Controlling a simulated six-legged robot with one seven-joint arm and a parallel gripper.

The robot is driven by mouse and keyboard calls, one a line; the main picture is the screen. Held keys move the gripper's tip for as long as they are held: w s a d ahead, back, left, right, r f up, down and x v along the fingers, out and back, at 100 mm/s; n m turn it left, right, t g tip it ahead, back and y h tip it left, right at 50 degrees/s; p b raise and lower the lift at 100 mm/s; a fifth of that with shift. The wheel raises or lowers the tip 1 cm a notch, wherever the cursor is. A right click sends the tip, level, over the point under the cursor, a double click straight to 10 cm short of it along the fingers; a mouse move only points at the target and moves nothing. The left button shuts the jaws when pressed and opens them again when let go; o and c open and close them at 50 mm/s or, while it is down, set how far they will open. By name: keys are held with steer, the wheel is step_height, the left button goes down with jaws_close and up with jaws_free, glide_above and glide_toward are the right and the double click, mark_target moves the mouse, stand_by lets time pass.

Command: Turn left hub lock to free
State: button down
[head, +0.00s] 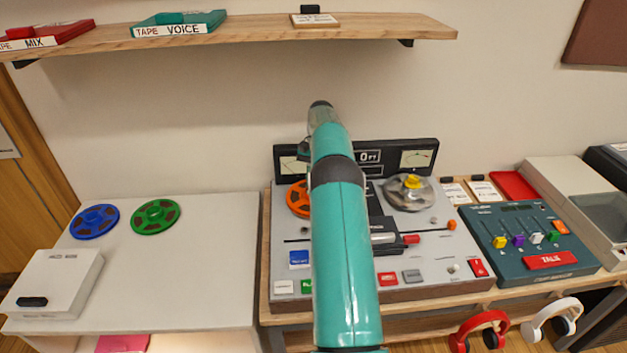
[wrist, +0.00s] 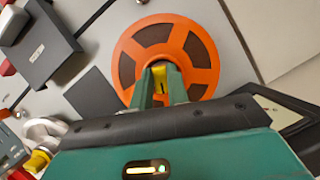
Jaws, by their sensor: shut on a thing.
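The tape machine (head: 330,284) stands on the bench with an orange reel (head: 298,198) on its left hub, partly hidden behind my arm in the head view. In the wrist view the orange reel (wrist: 190,45) lies flat with a yellow hub lock (wrist: 159,75) at its centre. My gripper (wrist: 160,80) is shut on the yellow left hub lock, its two green fingers on either side of it. The lock's exact angle is mostly hidden by the fingers. The right hub holds a grey reel (head: 395,194) with its own yellow lock (head: 412,181).
A mixer (head: 520,215) with coloured sliders stands to the right. Blue (head: 95,221) and green (head: 155,217) reels and a white box (head: 60,280) lie on the left table. A shelf (head: 250,38) with tape boxes hangs above. The left table's middle is clear.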

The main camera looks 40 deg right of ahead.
stand_by(0.3)
steer(key=c, duration=1.4)
jaws_free()
steer(key=shift+o, duration=0.2)
steer(key=shift+r, duration=0.1)
steer(key=shift+r, duration=0.2)
step_height(320, 180, up, 3)
steer(key=shift+s+a+r, duration=0.1)
steer(key=s+a+r, duration=0.8)
steer(key=s+r, duration=0.1)
steer(key=s, duration=0.1)
steer(key=shift+s+a+r, duration=0.15)
steer(key=shift+s+a, duration=0.15)
steer(key=shift+a, duration=0.05)
